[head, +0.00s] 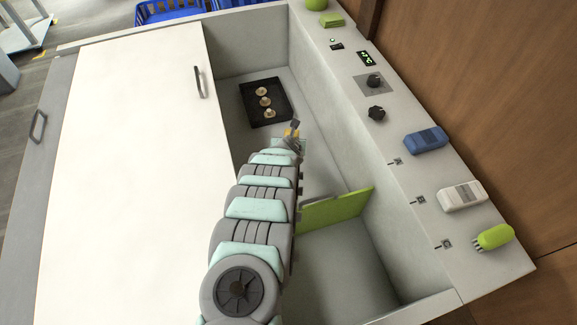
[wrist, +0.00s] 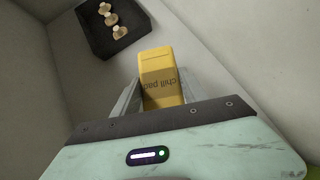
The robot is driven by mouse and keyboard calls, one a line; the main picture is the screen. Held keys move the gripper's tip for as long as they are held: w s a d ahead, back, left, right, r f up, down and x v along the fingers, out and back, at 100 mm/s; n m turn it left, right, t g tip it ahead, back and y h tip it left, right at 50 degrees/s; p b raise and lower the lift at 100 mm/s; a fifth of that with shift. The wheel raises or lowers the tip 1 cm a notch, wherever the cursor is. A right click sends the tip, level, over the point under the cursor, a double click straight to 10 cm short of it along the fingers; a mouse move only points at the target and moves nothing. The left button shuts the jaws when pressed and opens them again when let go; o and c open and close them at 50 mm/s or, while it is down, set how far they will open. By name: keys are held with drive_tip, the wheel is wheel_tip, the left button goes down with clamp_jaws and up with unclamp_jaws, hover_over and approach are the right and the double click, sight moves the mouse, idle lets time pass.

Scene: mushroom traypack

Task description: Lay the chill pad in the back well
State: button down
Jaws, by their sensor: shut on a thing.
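The chill pad (wrist: 161,66) is a yellow block with its name printed on it, in the wrist view. It also shows as a small yellow patch in the head view (head: 289,132). My gripper (wrist: 158,90) is shut on it, with one grey finger on each side. In the head view my gripper (head: 293,137) is inside the far well (head: 295,88), beyond the green divider (head: 337,208). The pad is held on the near side of the black tray (head: 246,97) and apart from it in the picture. Its height above the floor is hard to tell.
Several mushrooms (head: 264,101) lie in the black tray. A white lid (head: 130,150) covers the left side. The right ledge carries knobs, a blue box (head: 426,140), a white box (head: 463,196) and green items. The near well (head: 345,265) looks empty where visible.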

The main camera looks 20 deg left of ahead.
wheel_tip(320, 180, down, 9)
drive_tip(key=b, duration=0.5)
drive_tip(key=shift+r, duration=0.2)
wheel_tip(320, 180, down, 5)
drive_tip(key=b, duration=0.4)
drive_tip(key=shift+w+b, duration=0.1)
drive_tip(key=shift+b, duration=0.25)
drive_tip(key=shift+w+r, duration=0.1)
drive_tip(key=shift+r, duration=0.1)
drive_tip(key=shift+f, duration=0.2)
drive_tip(key=c, duration=0.6)
unclamp_jaws()
